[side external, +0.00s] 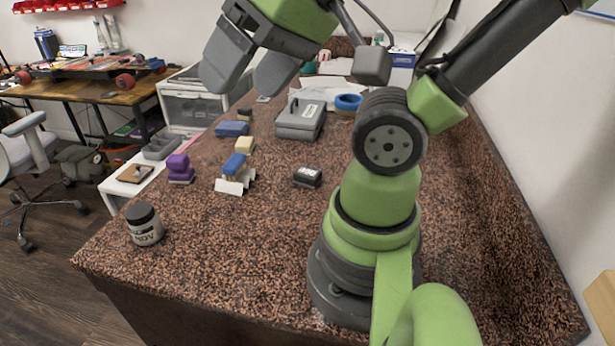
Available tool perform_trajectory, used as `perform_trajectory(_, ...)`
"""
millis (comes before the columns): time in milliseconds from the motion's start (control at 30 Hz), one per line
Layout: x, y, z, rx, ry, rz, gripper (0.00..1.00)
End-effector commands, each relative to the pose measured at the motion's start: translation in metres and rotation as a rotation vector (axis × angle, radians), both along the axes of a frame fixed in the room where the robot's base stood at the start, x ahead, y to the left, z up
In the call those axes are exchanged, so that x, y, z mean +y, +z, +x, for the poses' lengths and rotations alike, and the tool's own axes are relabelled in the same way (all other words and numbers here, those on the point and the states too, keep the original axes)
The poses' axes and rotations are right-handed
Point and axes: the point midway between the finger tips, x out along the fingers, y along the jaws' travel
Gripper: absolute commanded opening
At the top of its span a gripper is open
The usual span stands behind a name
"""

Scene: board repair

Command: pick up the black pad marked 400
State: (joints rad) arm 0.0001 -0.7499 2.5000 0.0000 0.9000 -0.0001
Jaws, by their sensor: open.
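A small black pad (308,177) with a white label on it lies flat on the speckled brown counter, near the middle of the side external view. The print on its label is too small to read. My gripper (242,88) is at the upper left of the pad in the picture, raised well above the counter. Its two wide grey fingers are apart with nothing between them. It is not touching the pad.
Left of the pad are a blue block (234,164) on white paper and purple blocks (180,167). Behind are a yellow block (245,144), another blue block (232,129) and a grey case (300,119). A dark-lidded jar (144,224) stands near the front left edge. Front counter is clear.

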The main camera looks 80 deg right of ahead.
Motion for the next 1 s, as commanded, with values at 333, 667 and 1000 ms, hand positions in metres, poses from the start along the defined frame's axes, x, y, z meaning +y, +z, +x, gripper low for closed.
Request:
perform_trajectory(333,-0.055,-0.021,0.048,0.149,-0.048,-0.16,0.74)
perform_trajectory(667,-0.185,-0.105,0.07,0.441,-0.011,-0.275,0.74)
perform_trajectory(1000,-0.263,-0.2,0.022,0.606,0.09,-0.22,0.74)
